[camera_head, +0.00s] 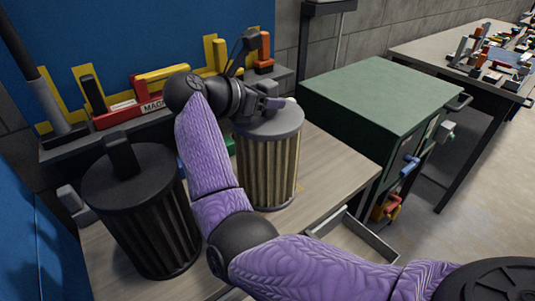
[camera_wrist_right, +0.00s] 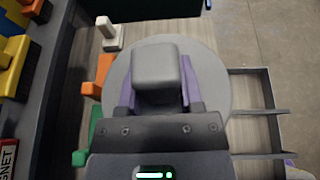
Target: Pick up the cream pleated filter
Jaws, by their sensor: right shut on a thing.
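The cream pleated filter (camera_head: 268,170) stands upright over the wooden bench in the head view, with a grey round lid on top. In the right wrist view the lid (camera_wrist_right: 210,75) lies below my gripper, with a grey block-shaped handle (camera_wrist_right: 157,62) at its middle. My right gripper (camera_head: 271,104) is at the top of the filter, its purple fingers on both sides of the handle and shut on it. I cannot tell whether the filter's base touches the bench. My left gripper is in neither view.
A black pleated filter (camera_head: 155,225) with a black handle stands to the left. A shelf behind holds red, yellow and orange items (camera_head: 140,106). A green cabinet (camera_head: 375,95) stands to the right. A grey open tray (camera_head: 355,238) lies at the bench's front right.

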